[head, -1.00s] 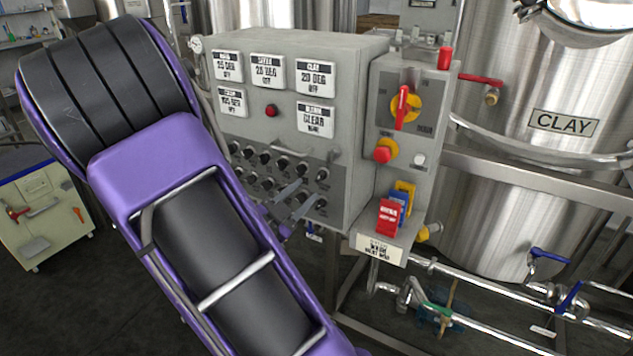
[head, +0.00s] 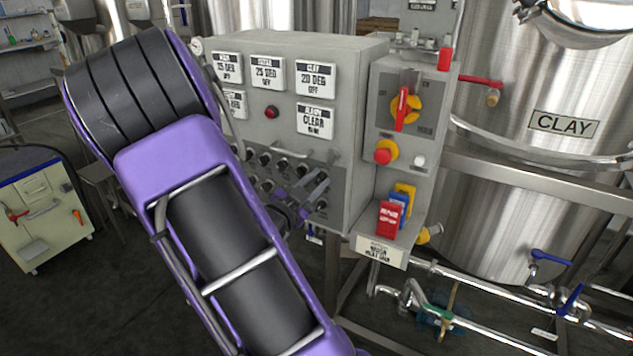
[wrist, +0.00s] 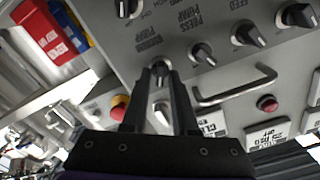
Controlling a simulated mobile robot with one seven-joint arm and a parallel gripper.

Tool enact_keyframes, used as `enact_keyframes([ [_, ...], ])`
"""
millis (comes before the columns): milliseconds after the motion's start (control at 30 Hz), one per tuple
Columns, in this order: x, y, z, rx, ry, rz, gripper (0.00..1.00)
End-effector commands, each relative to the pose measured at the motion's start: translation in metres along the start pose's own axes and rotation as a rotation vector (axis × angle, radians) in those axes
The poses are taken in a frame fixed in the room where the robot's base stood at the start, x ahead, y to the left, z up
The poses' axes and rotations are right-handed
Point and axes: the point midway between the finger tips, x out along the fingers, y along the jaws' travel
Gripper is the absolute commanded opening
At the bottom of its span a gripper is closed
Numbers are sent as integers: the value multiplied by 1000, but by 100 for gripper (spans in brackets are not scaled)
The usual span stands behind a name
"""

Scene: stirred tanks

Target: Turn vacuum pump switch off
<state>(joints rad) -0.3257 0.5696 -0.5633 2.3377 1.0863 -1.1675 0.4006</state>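In the wrist view, a dark rotary knob (wrist: 160,70) sits on the grey panel beside a label that seems to read vacuum pump. My gripper (wrist: 162,74) has its two dark fingers apart, one on each side of this knob. I cannot tell whether the fingertips touch it. In the head view, my gripper (head: 312,193) is at the lower right of the knob rows on the control panel (head: 350,120). My arm hides part of those rows, and the fingers cover the knob there.
A bar handle (wrist: 236,88) and the press pump knob (wrist: 203,53) are close beside the fingers. A red emergency button (head: 386,151), a red-and-yellow switch (head: 403,108) and red and blue tags (head: 389,217) are on the right-hand box. A steel tank labelled clay (head: 563,123) stands to the right.

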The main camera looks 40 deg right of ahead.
Motion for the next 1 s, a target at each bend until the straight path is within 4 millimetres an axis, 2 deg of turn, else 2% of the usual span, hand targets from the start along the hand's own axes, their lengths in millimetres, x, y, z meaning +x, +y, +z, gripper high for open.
enact_keyframes([
  [467,0,-1,-1,-47,-1,0,0],
  [667,0,-2,-2,-163,-1,0,0],
  [1000,0,-4,-2,-474,-2,0,0],
])
